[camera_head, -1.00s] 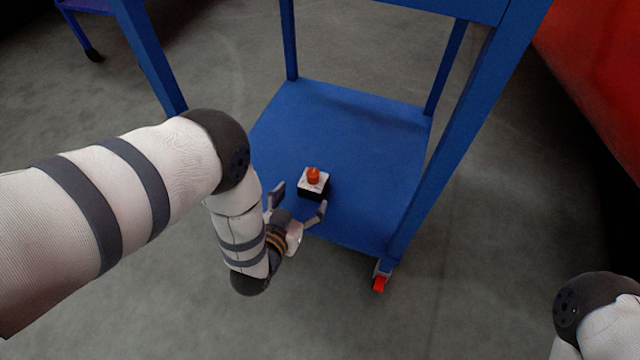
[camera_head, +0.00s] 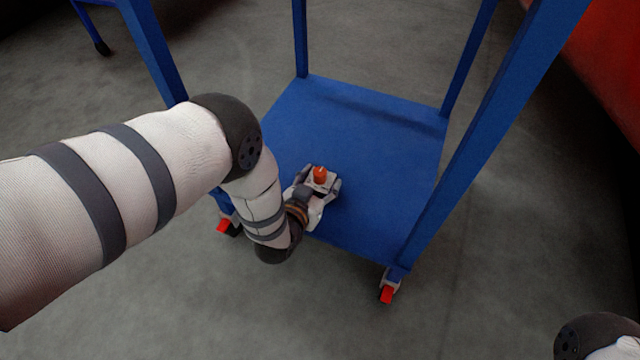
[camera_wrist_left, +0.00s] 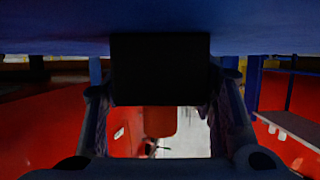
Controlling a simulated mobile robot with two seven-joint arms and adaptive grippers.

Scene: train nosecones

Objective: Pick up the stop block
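The stop block is a small block with a black body, a white top and a red-orange button (camera_head: 320,175). It sits on the lower blue shelf (camera_head: 370,150) of the cart, near its front edge. My left gripper (camera_head: 319,186) reaches in from the front, with one finger on each side of the block. In the left wrist view the black body (camera_wrist_left: 160,70) fills the space between the fingers, which appear to touch its sides. The block seems to rest against the shelf surface. My right gripper is out of view; only part of my right arm shows at bottom right.
Blue cart posts (camera_head: 490,130) rise around the shelf, and the right front one stands near the work area. Red-braked casters (camera_head: 387,292) are under the corners. A red object (camera_head: 575,60) is at the upper right. The rest of the shelf is bare.

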